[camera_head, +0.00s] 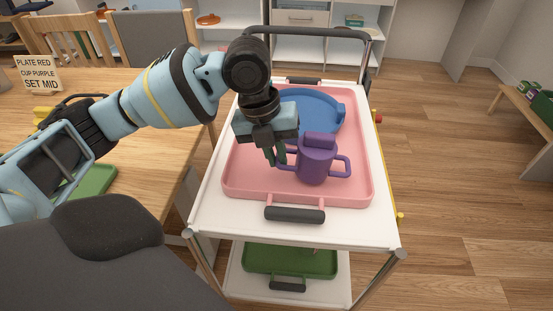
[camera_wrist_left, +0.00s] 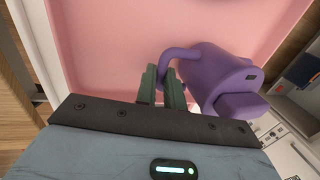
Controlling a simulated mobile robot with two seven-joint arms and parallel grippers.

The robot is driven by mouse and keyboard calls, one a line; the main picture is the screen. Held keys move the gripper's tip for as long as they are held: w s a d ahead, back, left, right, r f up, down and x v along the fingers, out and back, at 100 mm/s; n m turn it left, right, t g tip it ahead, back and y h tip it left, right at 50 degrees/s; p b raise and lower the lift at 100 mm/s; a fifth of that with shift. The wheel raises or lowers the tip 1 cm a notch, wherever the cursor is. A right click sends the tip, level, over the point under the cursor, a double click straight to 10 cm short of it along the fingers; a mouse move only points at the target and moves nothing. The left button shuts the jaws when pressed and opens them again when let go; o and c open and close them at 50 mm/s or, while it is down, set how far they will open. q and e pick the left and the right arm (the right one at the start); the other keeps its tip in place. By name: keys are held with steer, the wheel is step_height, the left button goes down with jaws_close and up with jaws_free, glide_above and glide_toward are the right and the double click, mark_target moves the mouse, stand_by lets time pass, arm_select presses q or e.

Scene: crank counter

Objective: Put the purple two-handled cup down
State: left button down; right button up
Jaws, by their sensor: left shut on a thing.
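The purple two-handled cup (camera_head: 316,165) is upright over the front part of the pink tray (camera_head: 240,185) on the trolley top. My left gripper (camera_head: 276,158) comes down from above at the cup's left side. Its green fingers are shut on the cup's left handle, which also shows between the fingertips in the left wrist view (camera_wrist_left: 168,66). The cup body (camera_wrist_left: 215,75) is to the right of the fingers there. I cannot tell whether the cup's base touches the tray. My right gripper is not in view.
A blue round dish (camera_head: 312,108) lies in the tray behind the cup. A green tray (camera_head: 290,260) is on the trolley's lower shelf. A wooden table (camera_head: 150,150) with a sign (camera_head: 39,75) stands at the left. The tray's front left corner is bare.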

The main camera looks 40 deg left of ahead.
arm_select(q)
steer(key=shift+f, duration=0.7)
steer(key=c, duration=1.5)
jaws_free()
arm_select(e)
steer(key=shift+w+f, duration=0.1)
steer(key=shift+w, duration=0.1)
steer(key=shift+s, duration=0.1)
